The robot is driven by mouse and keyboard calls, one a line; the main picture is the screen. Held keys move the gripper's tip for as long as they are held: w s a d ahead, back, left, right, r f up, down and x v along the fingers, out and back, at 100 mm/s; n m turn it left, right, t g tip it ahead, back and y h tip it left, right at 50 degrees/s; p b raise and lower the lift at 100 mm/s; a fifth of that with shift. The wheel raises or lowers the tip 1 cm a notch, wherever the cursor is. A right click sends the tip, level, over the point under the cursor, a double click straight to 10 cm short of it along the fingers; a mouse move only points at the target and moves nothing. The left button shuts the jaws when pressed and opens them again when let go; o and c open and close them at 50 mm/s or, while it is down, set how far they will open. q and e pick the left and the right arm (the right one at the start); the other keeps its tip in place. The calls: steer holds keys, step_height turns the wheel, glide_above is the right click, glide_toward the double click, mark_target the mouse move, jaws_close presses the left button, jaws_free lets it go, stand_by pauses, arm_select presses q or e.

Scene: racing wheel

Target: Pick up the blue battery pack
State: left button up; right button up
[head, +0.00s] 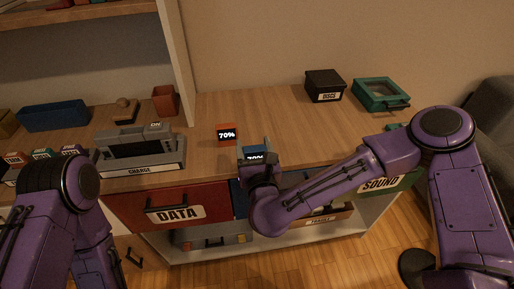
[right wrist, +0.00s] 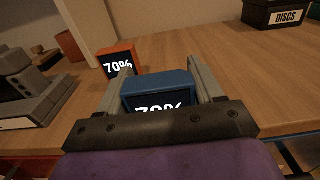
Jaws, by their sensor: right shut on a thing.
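The blue battery pack (head: 256,150) has a dark display reading 70%. It is near the front edge of the wooden counter (head: 285,113), above the blue drawer front. My right gripper (head: 258,163) is shut on it; in the right wrist view the blue battery pack (right wrist: 158,88) sits between the two grey fingers of the gripper (right wrist: 160,78). Its lower part is hidden by the gripper, so I cannot tell whether it touches the counter. My left arm shows at the lower left, but its gripper is not visible.
An orange battery pack (head: 227,134) reading 70% stands just behind and left. A grey charger (head: 139,152) labelled CHARGE is further left. A black DISCS box (head: 324,86) and a green case (head: 381,94) stand at the back right. A red DATA drawer (head: 128,208) is below. The counter's middle is clear.

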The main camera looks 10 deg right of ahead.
steer(key=o, duration=1.2)
steer(key=s+b, duration=0.2)
steer(key=s, duration=0.8)
steer(key=shift+s+d+b, duration=0.1)
steer(key=shift+s+b, duration=0.15)
steer(key=shift+b, duration=0.15)
